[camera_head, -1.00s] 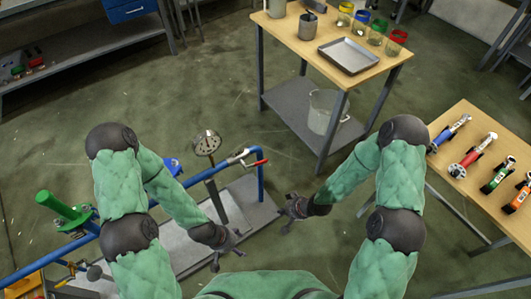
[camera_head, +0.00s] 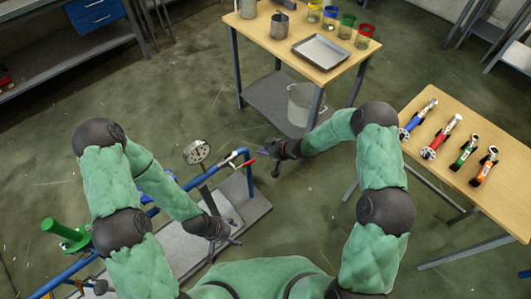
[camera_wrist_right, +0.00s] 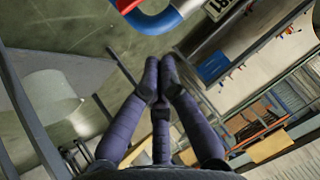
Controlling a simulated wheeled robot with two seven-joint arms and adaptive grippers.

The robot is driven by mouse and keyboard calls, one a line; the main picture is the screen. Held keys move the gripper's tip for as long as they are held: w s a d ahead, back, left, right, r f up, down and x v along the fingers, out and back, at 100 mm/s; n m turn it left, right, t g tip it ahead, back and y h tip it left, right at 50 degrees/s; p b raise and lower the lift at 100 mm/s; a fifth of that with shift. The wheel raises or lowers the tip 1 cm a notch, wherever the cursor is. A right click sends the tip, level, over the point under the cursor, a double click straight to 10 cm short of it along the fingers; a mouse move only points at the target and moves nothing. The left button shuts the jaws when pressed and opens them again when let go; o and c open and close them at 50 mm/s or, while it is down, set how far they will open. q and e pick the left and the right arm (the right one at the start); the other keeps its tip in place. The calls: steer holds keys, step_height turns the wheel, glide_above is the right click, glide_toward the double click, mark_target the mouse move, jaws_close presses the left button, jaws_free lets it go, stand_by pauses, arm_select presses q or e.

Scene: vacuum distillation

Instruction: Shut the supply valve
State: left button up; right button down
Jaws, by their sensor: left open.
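A red valve handle (camera_head: 249,164) sits on the blue pipe (camera_head: 250,182) of the rig, beside a round dial gauge (camera_head: 197,152). My left gripper (camera_head: 226,243) is open and empty, below the gauge over the rig's base plate.
A green cylinder-topped fitting (camera_head: 62,232) stands on the pipe at lower left. A wooden table (camera_head: 262,40) with a metal tray (camera_head: 320,52) and jars is at the back. Another table (camera_head: 440,178) at right holds several coloured tools. Floor between is clear.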

mark_target(245, 165)
arm_select(q)
step_height(245, 165, down, 4)
steer(key=b, duration=0.3)
steer(key=shift+b, duration=0.3)
arm_select(e)
steer(key=w+a+f, duration=0.1)
steer(key=a+f, duration=0.3)
steer(key=f, duration=0.3)
steer(key=shift+w+a+f, duration=0.2)
steer(key=shift+w+f, duration=0.1)
steer(key=shift+w, duration=0.1)
arm_select(q)
steer(key=shift+w+r, duration=0.15)
steer(key=shift+w, duration=0.6)
arm_select(e)
steer(key=shift+d+f+m+y, duration=0.1)
steer(key=shift+f+m+y, duration=0.2)
steer(key=shift+f, duration=0.05)
